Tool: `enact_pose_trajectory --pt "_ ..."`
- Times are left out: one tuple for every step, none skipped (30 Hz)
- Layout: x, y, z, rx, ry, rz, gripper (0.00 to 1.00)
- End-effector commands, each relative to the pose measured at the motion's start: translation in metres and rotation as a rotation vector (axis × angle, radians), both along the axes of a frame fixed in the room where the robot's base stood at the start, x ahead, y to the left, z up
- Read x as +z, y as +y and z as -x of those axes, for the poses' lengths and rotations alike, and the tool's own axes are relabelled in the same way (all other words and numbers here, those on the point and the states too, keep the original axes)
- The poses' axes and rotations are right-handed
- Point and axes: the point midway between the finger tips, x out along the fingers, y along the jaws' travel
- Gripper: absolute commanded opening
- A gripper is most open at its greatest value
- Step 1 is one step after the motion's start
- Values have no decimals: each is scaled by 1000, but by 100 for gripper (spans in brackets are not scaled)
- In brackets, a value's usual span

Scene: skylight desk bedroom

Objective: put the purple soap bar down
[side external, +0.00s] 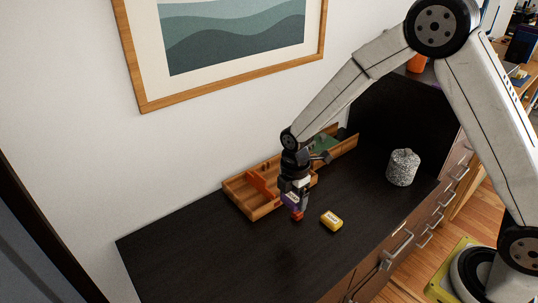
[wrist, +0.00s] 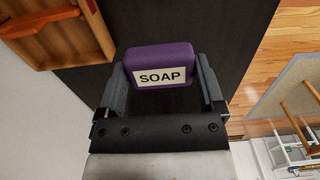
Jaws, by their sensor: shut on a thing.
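The purple soap bar (wrist: 158,56) has a white label reading SOAP and sits between the two dark fingers of my gripper (wrist: 160,68) in the wrist view. My gripper is shut on it. In the side view my gripper (side external: 294,202) points down over the dark desk, just in front of the wooden tray, with the purple soap bar (side external: 290,199) partly hidden by it. A small red-orange item (side external: 297,215) shows right below the gripper. I cannot tell whether the soap touches it or the desk.
The wooden compartment tray (side external: 235,196) stands along the wall, with a green item (side external: 324,143) farther back. A yellow bar (side external: 331,220) lies just right of my gripper. A speckled grey canister (side external: 403,168) stands farther right. The desk's front left is clear.

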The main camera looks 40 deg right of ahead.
Motion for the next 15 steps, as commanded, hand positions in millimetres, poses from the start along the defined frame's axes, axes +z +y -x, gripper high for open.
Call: enact_pose_trajectory --pt "3 0 -9 -1 -2 0 28" --pt "6 0 -13 -1 -2 0 28" --pt "8 0 -18 -2 -2 0 28" --pt "10 0 -22 -2 -2 0 28" --pt "12 0 -25 -2 -2 0 28" --pt "14 0 -29 -2 -2 0 28" --pt "15 0 -31 -3 -1 0 28" --pt "17 0 -34 -3 -1 0 28" --pt "18 0 -36 -3 -1 0 28" --pt "19 0 -37 -3 0 0 28" --pt "19 0 -38 -3 1 0 28" --pt "20 0 -39 -3 1 0 28" --pt "20 0 -39 -3 1 0 28" --pt "20 0 -40 -3 0 0 28" --pt "20 0 -40 -3 0 0 28"
